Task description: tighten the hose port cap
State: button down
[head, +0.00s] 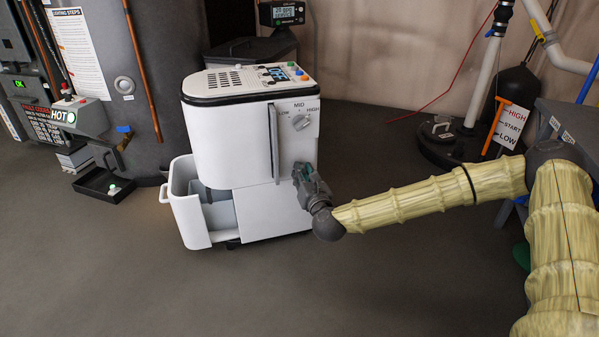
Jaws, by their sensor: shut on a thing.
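My gripper (304,176) is at the lower right of the front face of a white dehumidifier-like unit (230,140), below its dial. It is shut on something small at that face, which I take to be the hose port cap. The fingers hide the cap almost wholly, so its seating and turn cannot be told. My arm, in a pale yellow sleeve, reaches in from the right.
The dial (301,122) marked LOW, MID, HIGH sits just above my gripper. A white bucket (190,218) sticks out at the unit's lower left. A grey tank (140,70) stands behind left, a sump pit (455,150) behind right. The front floor is clear.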

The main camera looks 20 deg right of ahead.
jog(key=shift+s+f+m, duration=0.15)
jog(key=shift+f+m, duration=0.1)
jog(key=shift+m, duration=0.15)
jog(key=c, duration=1.4)
grip_release()
jog(key=shift+o, duration=1.3)
jog(key=shift+r, duration=0.15)
